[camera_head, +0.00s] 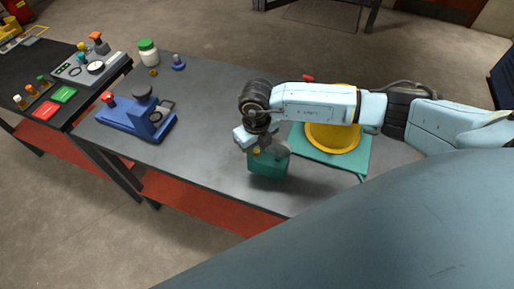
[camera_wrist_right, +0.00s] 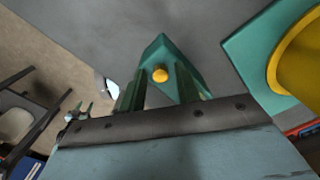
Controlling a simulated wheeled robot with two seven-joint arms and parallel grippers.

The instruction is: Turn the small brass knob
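A small round brass-yellow knob (camera_wrist_right: 160,75) sits on a teal block (camera_wrist_right: 161,52) in the right wrist view. In the head view the knob (camera_head: 256,150) shows small at the top of the teal block (camera_head: 267,168), partly covered by my right gripper (camera_head: 264,143). In the right wrist view the two fingers of my right gripper (camera_wrist_right: 158,84) stand apart, one on each side of the knob, with a gap visible around it. Whether a finger touches the block cannot be told. My left gripper is not in view.
A teal base with a yellow round part (camera_head: 333,138) stands right of the block, under my right arm. A blue device (camera_head: 138,117), a white bottle with green lid (camera_head: 148,53) and a small brass-coloured piece (camera_head: 153,72) are at the left. The grey table (camera_head: 205,120) between is clear.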

